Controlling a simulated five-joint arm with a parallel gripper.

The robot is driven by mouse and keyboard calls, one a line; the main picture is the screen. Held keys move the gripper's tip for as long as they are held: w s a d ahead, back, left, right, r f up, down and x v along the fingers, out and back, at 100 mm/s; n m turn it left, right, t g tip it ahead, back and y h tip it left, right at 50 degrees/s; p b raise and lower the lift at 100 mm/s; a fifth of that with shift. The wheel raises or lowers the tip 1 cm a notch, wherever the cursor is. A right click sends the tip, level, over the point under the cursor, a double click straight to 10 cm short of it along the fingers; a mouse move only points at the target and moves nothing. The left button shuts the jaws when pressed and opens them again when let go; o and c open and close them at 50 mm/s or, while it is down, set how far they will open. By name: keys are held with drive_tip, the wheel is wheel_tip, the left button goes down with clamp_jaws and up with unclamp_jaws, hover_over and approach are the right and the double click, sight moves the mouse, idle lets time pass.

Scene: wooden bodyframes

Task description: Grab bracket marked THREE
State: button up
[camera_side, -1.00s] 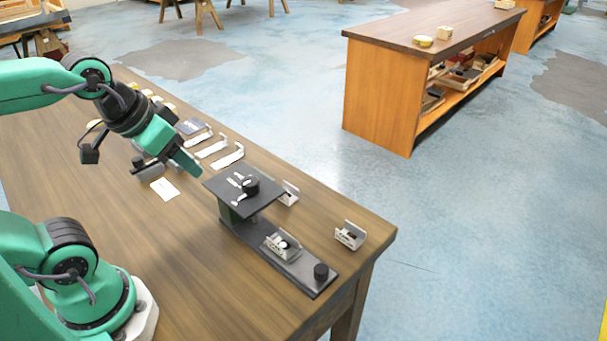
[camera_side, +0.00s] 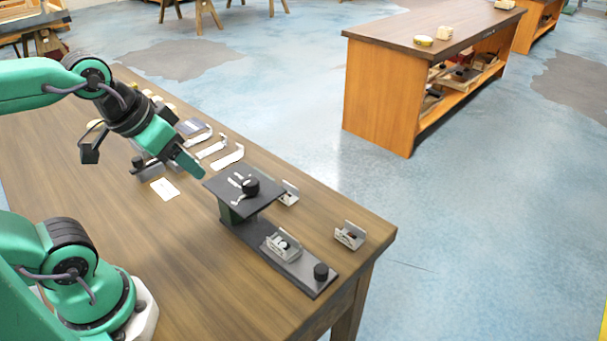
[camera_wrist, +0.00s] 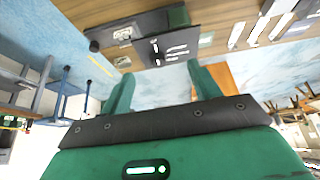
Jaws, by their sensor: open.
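Several pale metal brackets lie on the wooden table, and I cannot read a THREE on any. One bracket (camera_side: 350,235) stands near the right corner. Another bracket (camera_side: 283,246) sits on the dark base of a stand, and one more (camera_side: 289,193) is behind the stand's plate. Longer pale brackets (camera_side: 228,156) lie in a row behind my gripper; they also show in the wrist view (camera_wrist: 262,28). My gripper (camera_side: 186,163) is open and empty above the table, left of the stand's plate. Its two spread green fingers (camera_wrist: 160,80) show in the wrist view.
The stand has a raised dark plate (camera_side: 230,199) with a black knob and small pale pieces on top. The front of the table (camera_side: 200,260) is clear.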

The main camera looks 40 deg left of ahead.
sight(286, 248)
drive_tip(key=shift+w, duration=0.1)
drive_tip(key=w+d+f+n+g, duration=0.1)
drive_tip(key=w+n, duration=0.1)
drive_tip(key=n, duration=0.1)
drive_tip(key=w+d+f+n+g, duration=0.1)
drive_tip(key=w+d+f+n, duration=0.1)
drive_tip(key=w+n, duration=0.1)
drive_tip(key=w+d+f+n+g, duration=0.1)
drive_tip(key=w+d+f+n, duration=0.1)
drive_tip(key=w+n, duration=0.1)
drive_tip(key=shift+d, duration=0.1)
drive_tip(key=w+d+f+n+g, duration=0.1)
drive_tip(key=d+f+n, duration=0.1)
drive_tip(key=f+n, duration=0.1)
drive_tip(key=w+d+f+n, duration=0.2)
drive_tip(key=f+n, duration=0.1)
drive_tip(key=w+d+f+n+g, duration=0.1)
drive_tip(key=d+f+n, duration=0.1)
drive_tip(key=f+n, duration=0.1)
drive_tip(key=shift+w+d+f+g, duration=0.2)
drive_tip(key=shift+w+f+g, duration=0.05)
drive_tip(key=shift+w+g, duration=0.05)
drive_tip(key=shift+f, duration=1.25)
drive_tip(key=shift+f, duration=0.1)
drive_tip(key=shift+s+f, duration=0.1)
drive_tip(key=shift+f, duration=2.4)
